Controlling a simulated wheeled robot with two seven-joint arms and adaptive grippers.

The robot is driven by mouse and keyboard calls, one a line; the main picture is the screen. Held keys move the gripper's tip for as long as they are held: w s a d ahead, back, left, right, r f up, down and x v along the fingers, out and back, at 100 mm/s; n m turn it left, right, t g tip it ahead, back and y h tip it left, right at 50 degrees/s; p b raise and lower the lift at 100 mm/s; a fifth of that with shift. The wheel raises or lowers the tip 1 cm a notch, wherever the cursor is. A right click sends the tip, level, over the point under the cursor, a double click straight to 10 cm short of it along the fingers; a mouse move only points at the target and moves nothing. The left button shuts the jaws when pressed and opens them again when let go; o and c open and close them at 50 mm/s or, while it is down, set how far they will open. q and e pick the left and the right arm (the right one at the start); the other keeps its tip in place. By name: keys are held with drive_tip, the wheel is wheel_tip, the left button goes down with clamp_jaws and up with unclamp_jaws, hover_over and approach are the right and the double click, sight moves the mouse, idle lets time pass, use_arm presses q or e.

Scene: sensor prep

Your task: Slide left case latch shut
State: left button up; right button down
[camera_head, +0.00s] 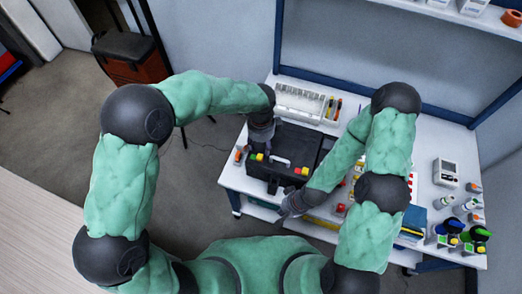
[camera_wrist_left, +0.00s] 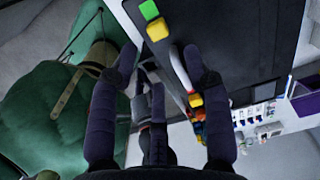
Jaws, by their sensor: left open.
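A black case (camera_head: 298,143) lies on the white workbench with its lid shut. Its left latch (camera_head: 259,157) shows a yellow block beside a green one; both also show in the left wrist view (camera_wrist_left: 157,29). The right latch (camera_head: 301,171) has a yellow block and a red one. A pale handle (camera_head: 280,162) lies between the latches. My left gripper (camera_head: 262,140) is above the case's left side, close to the left latch. In the left wrist view its fingers (camera_wrist_left: 160,62) are apart with nothing held. My right gripper (camera_head: 291,205) is low at the case's front right; its fingertips are unclear.
A compartment box (camera_head: 299,101) stands behind the case on the workbench (camera_head: 231,179). Bottles and coloured knobs crowd the right end, near a grey meter (camera_head: 445,172). A small orange-topped item (camera_head: 238,157) stands left of the case. My right arm crosses the bench's middle.

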use_arm(q)
drive_tip(key=shift+r, duration=2.1)
